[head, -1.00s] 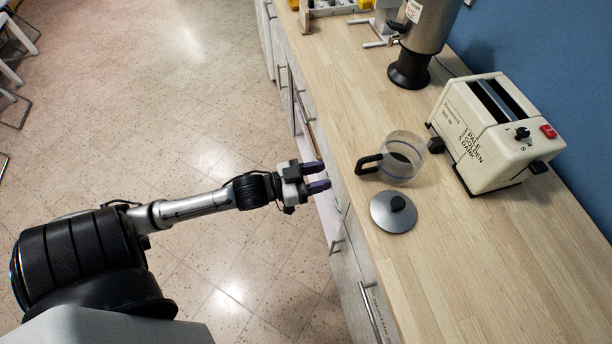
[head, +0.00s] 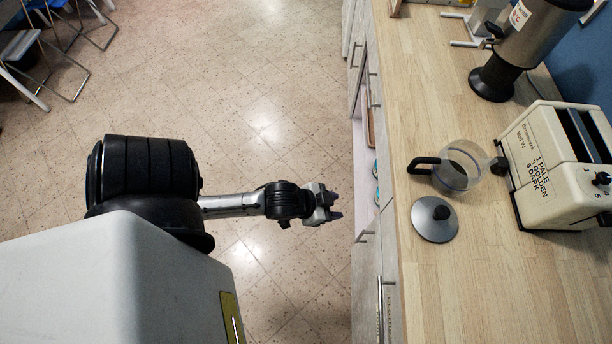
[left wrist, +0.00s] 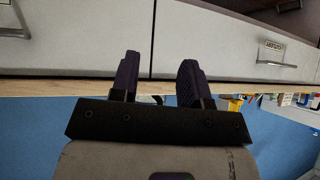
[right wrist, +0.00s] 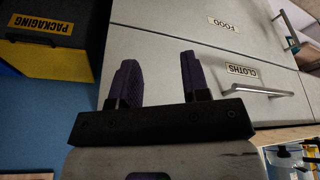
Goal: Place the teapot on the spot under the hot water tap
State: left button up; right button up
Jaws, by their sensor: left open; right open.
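The clear teapot (head: 459,166) with a black handle stands upright on the wooden counter. Its lid, a grey disc with a black knob (head: 435,219), lies on the counter just in front of it. The hot water tap is on the steel urn (head: 528,48) at the back of the counter, seen at its black spout. My left gripper (head: 333,205) is open and empty, off the counter's left side, apart from the teapot. Its fingers also show in the left wrist view (left wrist: 158,78), facing drawer fronts. My right gripper (right wrist: 158,82) is open and empty, facing cabinet fronts.
A cream toaster (head: 556,165) stands right beside the teapot. The counter's near part is clear. A black and yellow packaging bin (right wrist: 45,40) shows in the right wrist view.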

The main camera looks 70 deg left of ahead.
pick_arm(q)
jog(key=shift+o, duration=0.4)
jog(key=s+d+f+g, duration=0.2)
jog(key=s+d+g, duration=0.3)
jog(key=s, duration=0.3)
jog(key=shift+s+f+g, duration=0.2)
jog(key=shift+s+g, duration=0.15)
jog(key=shift+g, duration=0.25)
